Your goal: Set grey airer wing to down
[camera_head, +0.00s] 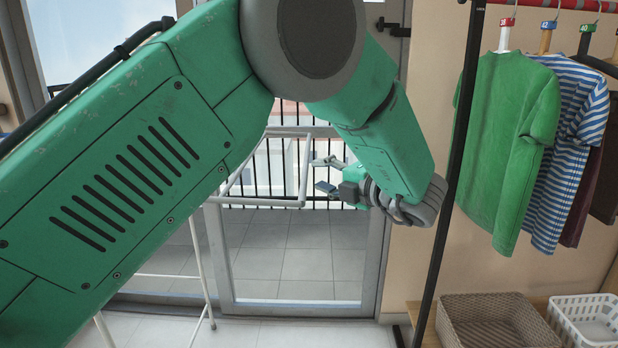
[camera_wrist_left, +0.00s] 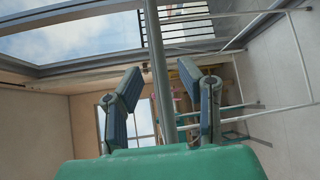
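The airer's pale grey tube frame (camera_head: 262,202) shows partly behind my left arm in the head view, in front of the glass door. My left gripper (camera_head: 325,175) is just right of the frame's end, with its fingers apart. In the left wrist view, a grey tube (camera_wrist_left: 158,75) runs lengthwise between the two spread fingers of my left gripper (camera_wrist_left: 164,92). The fingers do not visibly press on it. Much of the airer is hidden by my arm, so I cannot tell the wing's exact angle. My right gripper is not in view.
A clothes rail with a dark post (camera_head: 452,180) carries a green shirt (camera_head: 510,140) and a striped shirt (camera_head: 572,150) at the right. A brown basket (camera_head: 490,322) and a white basket (camera_head: 590,322) sit below. White airer legs (camera_head: 201,265) stand on the floor.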

